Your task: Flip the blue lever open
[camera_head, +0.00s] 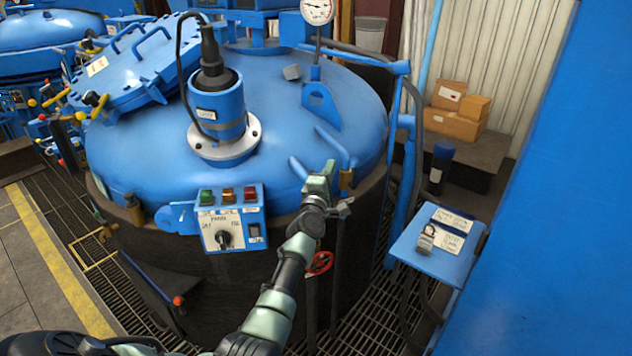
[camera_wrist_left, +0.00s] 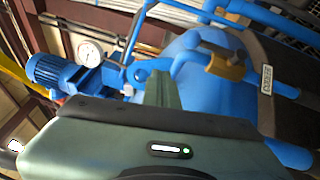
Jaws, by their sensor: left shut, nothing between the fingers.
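A large blue furnace lid (camera_head: 270,80) fills the middle of the head view. Near its front right edge are two blue bars, a short one (camera_head: 298,168) left of my left gripper and a longer bent one (camera_head: 333,146) just behind it. I cannot tell which is the lever. My left gripper (camera_head: 325,172) is shut and empty at the lid's rim, beside a brass fitting (camera_head: 347,179). In the left wrist view, a blue bar (camera_wrist_left: 192,62) and the brass fitting (camera_wrist_left: 226,66) lie just beyond the gripper's green finger (camera_wrist_left: 157,90). Contact is unclear. My right gripper is out of view.
A control box (camera_head: 230,217) with coloured buttons is on the furnace front. A red handwheel (camera_head: 320,263) sits below my left wrist. A blue stand (camera_head: 440,248) is at the right, with cardboard boxes (camera_head: 458,112) behind. A gauge (camera_head: 317,11) stands above the lid.

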